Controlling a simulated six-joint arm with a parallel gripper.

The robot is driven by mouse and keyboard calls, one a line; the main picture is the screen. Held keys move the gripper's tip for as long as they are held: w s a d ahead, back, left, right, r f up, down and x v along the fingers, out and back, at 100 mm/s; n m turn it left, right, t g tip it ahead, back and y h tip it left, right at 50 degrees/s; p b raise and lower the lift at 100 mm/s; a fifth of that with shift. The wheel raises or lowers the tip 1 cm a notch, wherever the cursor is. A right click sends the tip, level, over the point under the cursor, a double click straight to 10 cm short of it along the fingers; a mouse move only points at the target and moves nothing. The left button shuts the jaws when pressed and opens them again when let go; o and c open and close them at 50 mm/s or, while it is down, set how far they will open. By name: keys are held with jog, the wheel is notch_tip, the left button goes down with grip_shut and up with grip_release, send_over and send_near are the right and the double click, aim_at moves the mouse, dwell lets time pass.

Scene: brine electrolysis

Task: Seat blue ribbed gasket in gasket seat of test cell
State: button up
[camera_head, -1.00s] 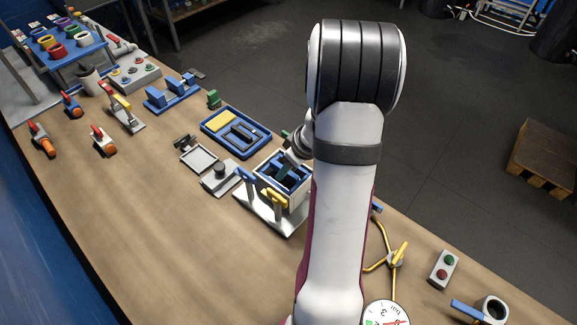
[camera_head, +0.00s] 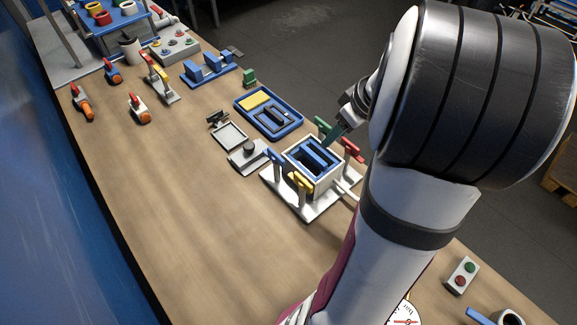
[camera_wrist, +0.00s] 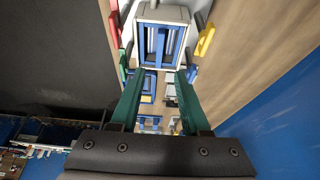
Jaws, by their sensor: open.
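The white test cell (camera_head: 304,187) stands on a pale base in the head view, and its open top also shows in the wrist view (camera_wrist: 150,67). A blue frame with a bar across, apparently the blue ribbed gasket (camera_head: 319,155), lies in the cell's mouth; it shows in the wrist view too (camera_wrist: 162,44). I cannot tell whether it lies fully flat or make out its ribs. My gripper (camera_wrist: 159,72) has two green fingers spread wide with nothing between them, apart from the cell. In the head view, one green finger shows above the cell's far right side.
Upright clamps with blue (camera_head: 275,157), yellow (camera_head: 301,182), green (camera_head: 323,126) and red (camera_head: 351,150) handles surround the cell. The table's left front is clear.

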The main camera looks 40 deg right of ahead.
jog(key=a+r+m+g+y, duration=0.2)
jog(key=a+r, duration=0.1)
jog(key=a, duration=1.6)
jog(key=s+a+f+m+g, duration=0.1)
jog(key=s+a+m+g, duration=0.1)
jog(key=s+a, duration=0.9)
jog(key=shift+s+a+f+m+g, duration=0.2)
jog(key=shift+a+m+g, duration=0.1)
jog(key=shift+a+m, duration=0.45)
jog(key=shift+w, duration=0.1)
